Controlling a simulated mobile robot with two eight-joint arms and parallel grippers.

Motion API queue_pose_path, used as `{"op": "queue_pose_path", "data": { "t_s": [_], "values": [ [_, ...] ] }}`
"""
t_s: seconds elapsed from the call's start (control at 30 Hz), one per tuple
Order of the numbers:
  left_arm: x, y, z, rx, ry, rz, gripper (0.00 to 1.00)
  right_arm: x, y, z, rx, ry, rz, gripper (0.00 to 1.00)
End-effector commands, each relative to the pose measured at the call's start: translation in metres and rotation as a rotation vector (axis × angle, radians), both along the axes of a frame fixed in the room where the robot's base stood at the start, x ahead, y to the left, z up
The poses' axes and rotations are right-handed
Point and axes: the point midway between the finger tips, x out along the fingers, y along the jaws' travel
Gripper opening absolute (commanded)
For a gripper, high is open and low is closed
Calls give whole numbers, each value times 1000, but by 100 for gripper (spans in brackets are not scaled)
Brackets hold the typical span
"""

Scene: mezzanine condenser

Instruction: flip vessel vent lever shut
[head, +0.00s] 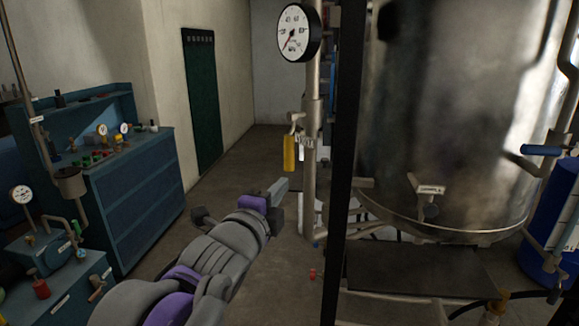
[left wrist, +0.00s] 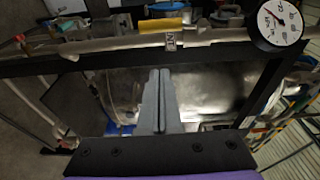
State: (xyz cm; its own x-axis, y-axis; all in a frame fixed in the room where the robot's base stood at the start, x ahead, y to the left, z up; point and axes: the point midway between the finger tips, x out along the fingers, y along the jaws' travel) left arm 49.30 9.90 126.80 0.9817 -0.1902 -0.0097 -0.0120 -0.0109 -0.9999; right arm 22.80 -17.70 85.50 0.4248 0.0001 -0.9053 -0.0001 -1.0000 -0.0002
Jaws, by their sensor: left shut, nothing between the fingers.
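A yellow lever (head: 290,153) hangs straight down from a small valve on a vertical metal pipe (head: 311,190), with a pale tag (head: 305,141) beside it. The tag is too small to read, so I cannot tell for certain that this is the vent lever. In the left wrist view the yellow lever (left wrist: 163,23) lies near the top edge, beyond the fingertips. My left gripper (head: 278,187) is shut and empty, below and slightly left of the lever, apart from it. Its closed fingers (left wrist: 158,88) show in the wrist view. My right gripper is not in view.
A round gauge (head: 298,32) sits above the lever. A black upright post (head: 343,150) and a large steel vessel (head: 445,110) stand to the right, with a blue-handled lever (head: 542,150). A blue cabinet (head: 130,190) stands left. The floor between is mostly clear.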

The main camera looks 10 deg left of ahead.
Motion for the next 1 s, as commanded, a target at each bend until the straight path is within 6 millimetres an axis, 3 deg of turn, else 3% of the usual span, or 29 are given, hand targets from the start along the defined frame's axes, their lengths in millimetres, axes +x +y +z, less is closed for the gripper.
{"op": "queue_pose_path", "data": {
  "t_s": [0.47, 0.67, 1.0],
  "values": [
    [7, -3, 4, 13, -14, -6, 0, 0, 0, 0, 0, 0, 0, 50],
    [36, -9, 4, 11, -12, -6, 0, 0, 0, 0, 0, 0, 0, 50],
    [102, -22, 3, 10, -12, -5, 0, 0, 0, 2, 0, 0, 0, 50]
  ]
}}
